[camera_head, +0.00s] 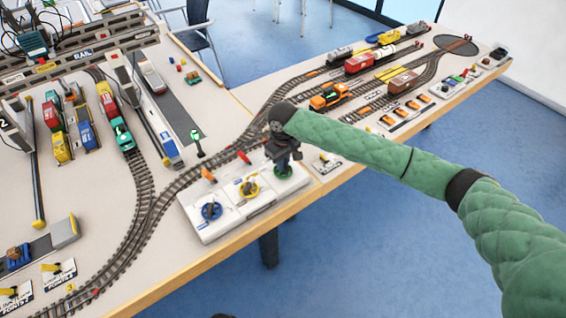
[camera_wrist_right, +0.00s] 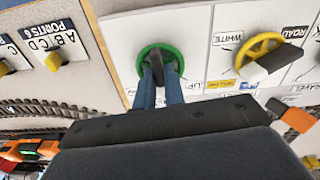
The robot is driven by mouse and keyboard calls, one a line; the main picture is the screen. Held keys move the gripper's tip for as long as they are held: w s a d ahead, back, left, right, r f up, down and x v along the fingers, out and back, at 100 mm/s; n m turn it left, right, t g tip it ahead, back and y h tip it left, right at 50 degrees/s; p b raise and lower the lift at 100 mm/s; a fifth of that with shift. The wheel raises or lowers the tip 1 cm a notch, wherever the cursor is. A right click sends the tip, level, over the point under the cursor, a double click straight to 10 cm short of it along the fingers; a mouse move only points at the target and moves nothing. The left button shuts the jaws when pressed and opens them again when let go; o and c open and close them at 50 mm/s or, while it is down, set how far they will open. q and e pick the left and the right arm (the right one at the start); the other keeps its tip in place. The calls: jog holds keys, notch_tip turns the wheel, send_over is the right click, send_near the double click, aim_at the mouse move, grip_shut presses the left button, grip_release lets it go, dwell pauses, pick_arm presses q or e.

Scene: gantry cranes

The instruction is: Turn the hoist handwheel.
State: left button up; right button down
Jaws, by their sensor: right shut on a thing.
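The control panel (camera_head: 237,212) at the table's front edge carries three handwheels. The green handwheel (camera_wrist_right: 137,67), with "UP" lettered beside it, is at the upper middle of the wrist view; it also shows in the head view (camera_head: 284,177), partly under my gripper. My right gripper (camera_wrist_right: 160,78) reaches the green wheel and is shut on its dark handle (camera_wrist_right: 157,66). The yellow handwheel (camera_wrist_right: 244,62) is beside it, and it shows in the head view (camera_head: 250,188). The blue handwheel (camera_head: 211,211) is farther left. My left gripper is not in view.
Rail track (camera_head: 137,215) curves behind the panel. Small levers with orange tabs (camera_head: 208,174) stand along the panel's back edge. An orange locomotive (camera_head: 329,97) and several wagons stand on the far tracks. Gantry legs (camera_head: 158,130) stand at left. Open floor lies in front.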

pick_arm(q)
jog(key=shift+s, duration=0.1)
pick_arm(e)
jog(key=shift+r, duration=0.15)
jog(key=n+p, duration=0.3)
jog(key=n, duration=0.2)
jog(key=shift+w, duration=0.1)
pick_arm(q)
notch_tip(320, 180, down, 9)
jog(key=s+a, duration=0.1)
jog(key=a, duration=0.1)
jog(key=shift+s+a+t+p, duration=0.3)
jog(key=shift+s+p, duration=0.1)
pick_arm(e)
jog(key=shift+n, duration=1.8)
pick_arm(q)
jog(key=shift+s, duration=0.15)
pick_arm(e)
jog(key=c, duration=1.5)
grip_release()
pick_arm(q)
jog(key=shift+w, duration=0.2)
